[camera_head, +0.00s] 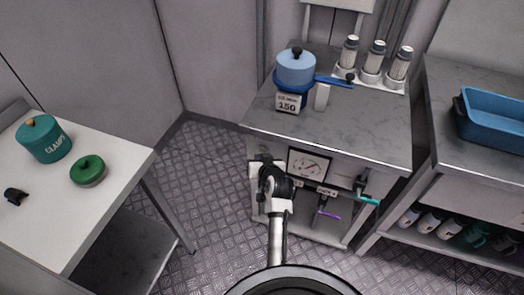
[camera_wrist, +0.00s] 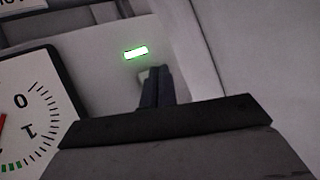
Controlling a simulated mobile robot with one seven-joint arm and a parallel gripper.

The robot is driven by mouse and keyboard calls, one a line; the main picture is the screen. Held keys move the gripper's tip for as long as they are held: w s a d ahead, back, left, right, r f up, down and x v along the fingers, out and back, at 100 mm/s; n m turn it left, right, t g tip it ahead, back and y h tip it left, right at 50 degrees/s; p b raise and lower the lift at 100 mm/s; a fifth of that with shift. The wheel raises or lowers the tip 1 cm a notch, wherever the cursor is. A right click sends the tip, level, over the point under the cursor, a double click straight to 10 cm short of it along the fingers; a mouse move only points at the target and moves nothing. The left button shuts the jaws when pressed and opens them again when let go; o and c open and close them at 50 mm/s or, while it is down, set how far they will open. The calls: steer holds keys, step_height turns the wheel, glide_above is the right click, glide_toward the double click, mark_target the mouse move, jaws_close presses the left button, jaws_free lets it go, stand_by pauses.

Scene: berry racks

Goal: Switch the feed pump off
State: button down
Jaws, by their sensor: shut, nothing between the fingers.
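In the wrist view a lit green lamp (camera_wrist: 136,53) glows on a pale panel (camera_wrist: 105,50). My gripper (camera_wrist: 155,72) is shut and empty, with its dark fingertips just below the lamp. A small pale part (camera_wrist: 143,75) shows at the left of the fingertips, mostly hidden by them; I cannot tell whether it is a switch or whether they touch it. In the head view my gripper (camera_head: 262,166) is at the cabinet front, left of the gauge (camera_head: 309,167). No pump is clearly recognisable.
Purple (camera_head: 328,215) and teal (camera_head: 367,200) handles are below the gauge. A white table (camera_head: 60,205) is left, a blue crate (camera_head: 490,118) right.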

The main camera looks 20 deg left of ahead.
steer(key=shift+w, duration=0.15)
stand_by(0.4)
steer(key=shift+w, duration=0.35)
steer(key=shift+w, duration=0.45)
stand_by(0.6)
steer(key=shift+s, duration=0.95)
steer(key=shift+s, duration=0.1)
steer(key=s+p, duration=0.2)
steer(key=s, duration=0.3)
steer(key=shift+s+a+p, duration=0.1)
steer(key=shift+s+p, duration=0.2)
steer(key=shift+s, duration=0.1)
